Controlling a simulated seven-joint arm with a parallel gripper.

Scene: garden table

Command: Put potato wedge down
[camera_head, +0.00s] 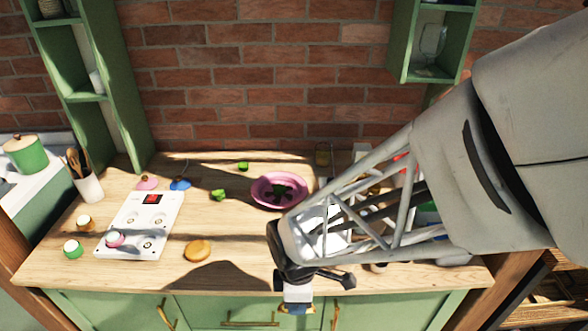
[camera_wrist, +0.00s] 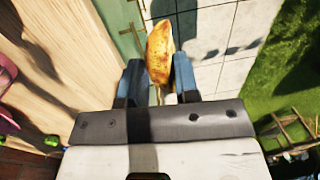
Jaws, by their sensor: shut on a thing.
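The potato wedge (camera_wrist: 159,52) is golden-yellow with browned patches. In the wrist view it is held upright between the blue fingers of my gripper (camera_wrist: 158,80), which is shut on it. In the head view my gripper (camera_head: 297,307) hangs at the counter's front edge, over the green cabinet fronts, and only a little yellow shows at its tip. In the wrist view the wooden counter (camera_wrist: 75,50) lies to the left of the wedge. Pale floor tiles and a green cabinet front show behind the wedge.
A pink bowl (camera_head: 262,199) with dark green content stands at the counter's back. A white hob plate (camera_head: 165,213), a round tan item (camera_head: 198,251) and small green pieces (camera_head: 218,195) lie left. Items at right are partly hidden by my arm. The front middle of the counter is clear.

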